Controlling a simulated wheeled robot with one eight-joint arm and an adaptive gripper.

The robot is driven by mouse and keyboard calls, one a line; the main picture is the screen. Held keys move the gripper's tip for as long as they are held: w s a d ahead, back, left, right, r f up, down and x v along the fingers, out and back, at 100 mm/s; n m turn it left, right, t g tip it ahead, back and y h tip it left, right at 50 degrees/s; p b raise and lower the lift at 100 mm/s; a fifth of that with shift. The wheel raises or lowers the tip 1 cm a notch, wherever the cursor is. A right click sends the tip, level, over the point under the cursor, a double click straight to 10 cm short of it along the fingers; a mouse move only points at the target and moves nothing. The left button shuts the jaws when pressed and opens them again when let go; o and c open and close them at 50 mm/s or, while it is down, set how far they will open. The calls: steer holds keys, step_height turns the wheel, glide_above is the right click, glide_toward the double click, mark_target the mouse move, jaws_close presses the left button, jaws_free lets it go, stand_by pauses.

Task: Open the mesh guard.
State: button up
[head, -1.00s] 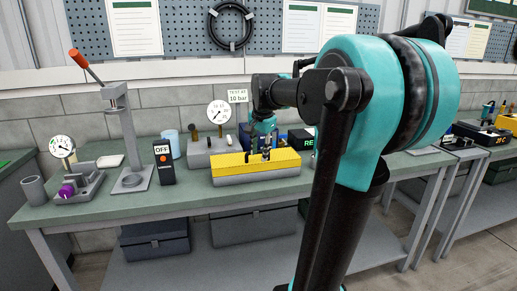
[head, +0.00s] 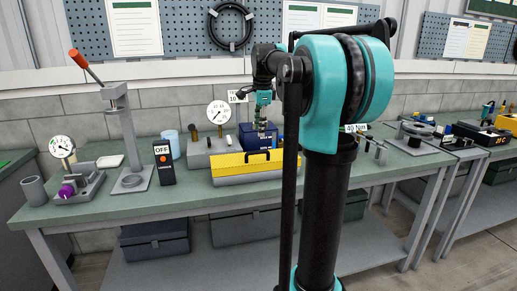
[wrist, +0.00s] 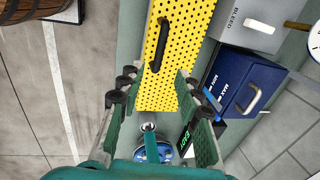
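The mesh guard (head: 240,170) is a yellow perforated cover with a black handle (head: 258,156), lying down over a grey base on the bench. It shows no visible gap in the head view. In the wrist view the guard (wrist: 180,75) runs up the middle, with its handle (wrist: 158,45) at upper left of centre. My gripper (head: 262,127) is above and behind the guard in the head view, apart from the handle. In the wrist view my gripper's (wrist: 162,90) fingers are spread wide with nothing between them.
A blue box (wrist: 250,85) marked MAX and MIN and a grey block (wrist: 245,22) marked BLEED stand beside the guard. A dial gauge (head: 218,112) rises behind it. An OFF switch box (head: 164,163) and a lever press (head: 130,140) stand to the left.

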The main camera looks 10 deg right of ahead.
steer(key=f, duration=0.3)
steer(key=w+f, duration=0.1)
steer(key=f, duration=0.2)
steer(key=w+f, duration=0.1)
steer(key=f, duration=0.2)
steer(key=shift+f, duration=0.25)
jaws_close()
